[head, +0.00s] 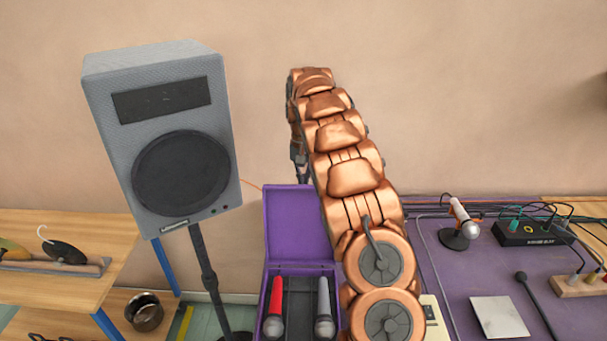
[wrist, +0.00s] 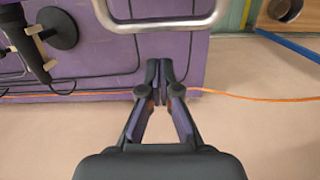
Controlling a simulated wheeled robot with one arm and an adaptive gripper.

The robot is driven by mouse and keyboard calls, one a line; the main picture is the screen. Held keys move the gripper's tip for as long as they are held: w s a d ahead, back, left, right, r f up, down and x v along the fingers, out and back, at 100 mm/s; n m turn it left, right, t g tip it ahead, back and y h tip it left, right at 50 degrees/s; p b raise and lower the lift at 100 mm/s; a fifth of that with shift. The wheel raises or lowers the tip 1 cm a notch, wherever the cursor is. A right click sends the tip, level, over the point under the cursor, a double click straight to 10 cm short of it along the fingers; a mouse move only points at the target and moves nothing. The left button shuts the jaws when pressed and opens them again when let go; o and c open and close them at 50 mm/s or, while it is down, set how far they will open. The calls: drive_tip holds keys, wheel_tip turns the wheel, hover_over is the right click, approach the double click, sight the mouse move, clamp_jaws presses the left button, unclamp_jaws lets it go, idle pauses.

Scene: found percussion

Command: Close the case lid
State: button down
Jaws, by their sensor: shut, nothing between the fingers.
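The purple case (head: 262,310) stands open at the bottom centre of the head view. Its lid (head: 295,225) stands raised, upright or nearly so, at the back. A red microphone (head: 274,308) and a grey microphone (head: 324,308) lie in the case. My gripper (head: 303,178) shows small behind the arm, near the top edge of the lid; contact cannot be told. In the wrist view my gripper (wrist: 160,75) has its fingertips together and empty, in front of a purple surface. A silver handle-like bar (wrist: 155,24) crosses the top of that view. My arm hides the case's right side.
A grey speaker (head: 160,130) on a stand is left of the case. To the right, a purple table (head: 445,265) bears a microphone on a base (head: 460,220), a black box (head: 530,233) and cables. An orange cable (wrist: 250,98) runs past the fingers in the wrist view.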

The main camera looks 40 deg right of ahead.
drive_tip(key=shift+s+a+r+p, duration=0.3)
drive_tip(key=shift+s+a+r, duration=0.15)
drive_tip(key=shift+s, duration=0.2)
drive_tip(key=shift+s+a+r+p, duration=0.3)
drive_tip(key=shift+s+a, duration=0.2)
drive_tip(key=shift+s, duration=0.1)
drive_tip(key=shift+s, duration=0.1)
